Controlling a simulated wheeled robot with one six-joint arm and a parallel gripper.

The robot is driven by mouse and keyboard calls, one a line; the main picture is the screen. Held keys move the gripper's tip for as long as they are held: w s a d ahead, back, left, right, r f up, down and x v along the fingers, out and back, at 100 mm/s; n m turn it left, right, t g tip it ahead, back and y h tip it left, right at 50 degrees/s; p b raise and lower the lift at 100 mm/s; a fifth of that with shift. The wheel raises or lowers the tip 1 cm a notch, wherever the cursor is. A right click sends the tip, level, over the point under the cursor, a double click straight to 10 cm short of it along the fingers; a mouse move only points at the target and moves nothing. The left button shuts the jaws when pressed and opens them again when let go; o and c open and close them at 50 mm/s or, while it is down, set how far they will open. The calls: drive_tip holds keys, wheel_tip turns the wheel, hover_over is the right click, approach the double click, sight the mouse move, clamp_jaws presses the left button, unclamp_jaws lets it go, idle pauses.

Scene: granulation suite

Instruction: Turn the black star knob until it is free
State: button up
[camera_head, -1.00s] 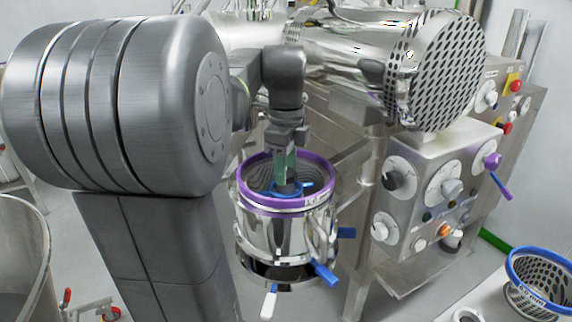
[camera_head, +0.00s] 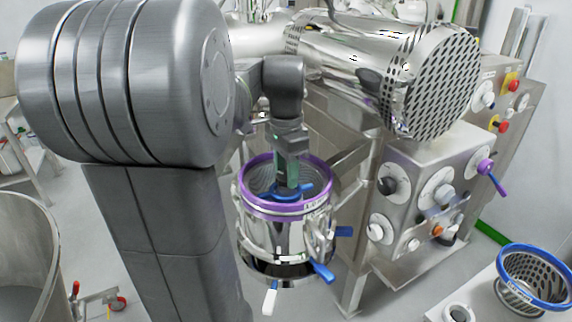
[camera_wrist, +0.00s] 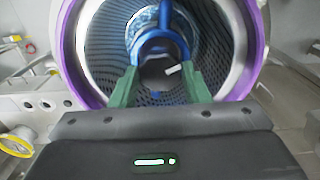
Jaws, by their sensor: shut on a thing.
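My gripper (camera_head: 288,182) reaches down from above into a shiny steel housing with a purple-rimmed mesh basket (camera_head: 250,206). In the wrist view its green fingers (camera_wrist: 160,88) are closed on both sides of a dark round part, the black star knob (camera_wrist: 156,74). The knob sits at the middle of a blue bladed rotor (camera_wrist: 168,45) inside the basket. The rotor's blue arms also show in the head view (camera_head: 304,189). The knob's star shape is mostly hidden by the fingers, and I cannot tell how far it is turned.
The purple rim (camera_wrist: 247,72) surrounds my fingers closely. A perforated steel drum (camera_head: 430,75) and a control panel (camera_head: 415,190) stand to the right. Blue handles (camera_head: 324,272) stick out from the housing.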

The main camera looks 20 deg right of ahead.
sight(286, 175)
drive_tip(key=n+p, duration=0.1)
drive_tip(key=n, duration=0.5)
drive_tip(key=shift+r+p, duration=0.1)
drive_tip(key=shift+p, duration=0.3)
drive_tip(key=n, duration=0.6)
drive_tip(key=shift+n+p, duration=0.35)
drive_tip(key=shift+n, duration=0.05)
drive_tip(key=n, duration=1.2)
drive_tip(key=shift+n, duration=0.3)
drive_tip(key=o, duration=1)
wheel_tip(286, 175, up, 14)
drive_tip(key=shift+f+b, duration=0.15)
drive_tip(key=shift+b, duration=0.5)
